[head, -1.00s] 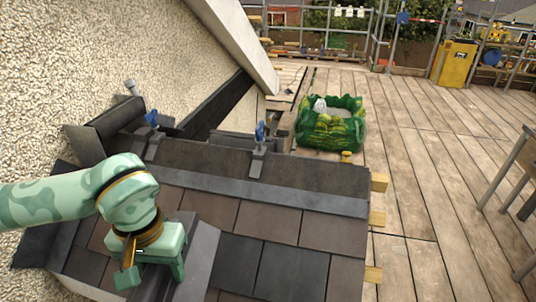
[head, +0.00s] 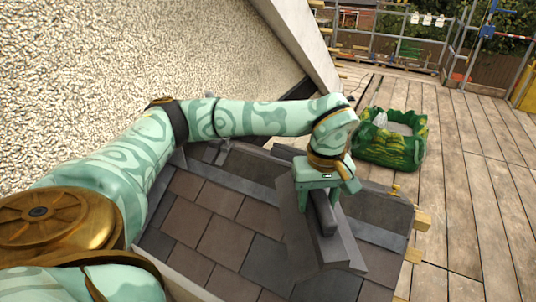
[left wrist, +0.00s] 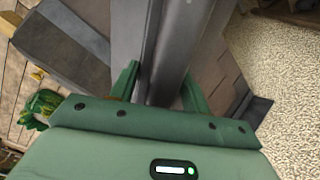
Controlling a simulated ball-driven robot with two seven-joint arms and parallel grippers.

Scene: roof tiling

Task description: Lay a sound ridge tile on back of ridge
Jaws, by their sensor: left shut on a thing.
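My left gripper (head: 328,185) is shut on a dark grey angled ridge tile (head: 337,250) in the head view. The tile lies across the line of the ridge near its right end, long side pointing towards me. In the left wrist view the tile (left wrist: 168,40) runs between the two fingers (left wrist: 160,88). The roof ridge (head: 385,208) shows as dark grey pieces to the right of the gripper, above a grey band (head: 385,237). I cannot tell whether the held tile touches the roof. My right gripper is not in view.
Brown and grey slates (head: 225,235) cover the near slope. A rough rendered wall (head: 130,60) stands at the left. A green sack (head: 390,150) sits on the plank deck (head: 470,210) behind the roof. Scaffold rails close the far side. The deck at right is clear.

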